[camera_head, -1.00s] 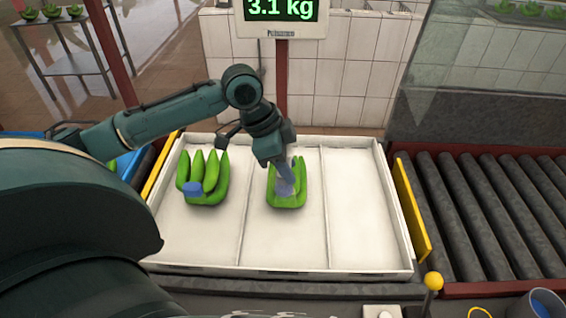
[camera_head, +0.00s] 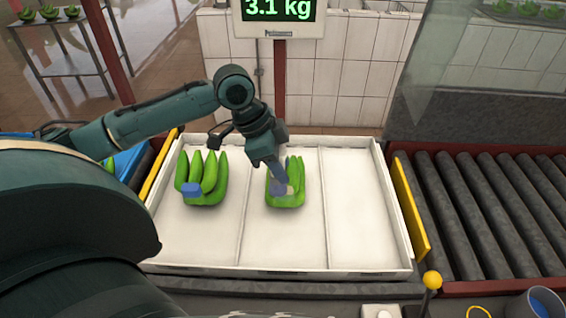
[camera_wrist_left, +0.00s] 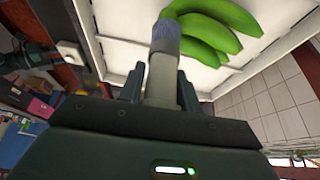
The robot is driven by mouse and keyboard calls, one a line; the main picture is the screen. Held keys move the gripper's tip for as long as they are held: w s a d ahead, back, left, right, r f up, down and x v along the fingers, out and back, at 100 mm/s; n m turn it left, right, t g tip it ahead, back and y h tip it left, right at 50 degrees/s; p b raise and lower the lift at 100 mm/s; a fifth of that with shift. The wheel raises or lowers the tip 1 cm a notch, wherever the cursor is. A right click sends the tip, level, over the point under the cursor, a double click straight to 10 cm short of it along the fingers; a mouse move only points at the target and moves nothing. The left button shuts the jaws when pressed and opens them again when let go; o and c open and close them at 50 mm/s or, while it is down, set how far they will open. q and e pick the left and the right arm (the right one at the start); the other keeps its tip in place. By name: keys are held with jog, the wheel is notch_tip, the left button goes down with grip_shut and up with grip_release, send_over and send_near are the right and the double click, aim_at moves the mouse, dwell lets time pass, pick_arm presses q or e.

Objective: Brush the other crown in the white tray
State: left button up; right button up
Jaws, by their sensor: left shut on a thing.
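The white tray (camera_head: 370,269) has three compartments. A green banana bunch (camera_head: 208,172) lies in its left compartment, with a blue patch at its near-left crown. A second green bunch (camera_head: 295,174) lies in the middle compartment; the right compartment is empty. My left gripper (camera_head: 271,168) is above the middle bunch, shut on a brush. The brush (camera_head: 281,184) points down to this bunch's crown, which it partly hides. In the left wrist view, the brush's pale handle sits between the fingers and its blue bristles (camera_wrist_left: 165,37) overlap the bunch's crown end (camera_wrist_left: 182,8); contact is hard to judge.
A roller conveyor (camera_head: 480,210) lies right of the tray, past a yellow side plate (camera_head: 411,208). A scale display (camera_head: 280,10) reading 3.1 kg stands behind on a red post. A yellow-knobbed lever (camera_head: 432,281) and a blue cup (camera_head: 540,303) are at the front right.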

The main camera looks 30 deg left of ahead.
pick_arm(q)
jog(key=shift+w+d, duration=0.6)
jog(key=shift+d, duration=0.3)
jog(key=shift+s+a, duration=0.1)
jog(key=shift+a, duration=0.05)
jog(key=shift+s+a, duration=0.5)
jog(key=shift+a, duration=0.3)
jog(key=shift+d, duration=0.1)
jog(key=shift+w+d+r, duration=0.1)
jog(key=shift+w+d, duration=0.5)
jog(key=shift+d, duration=0.25)
notch_tip(320, 180, up, 9)
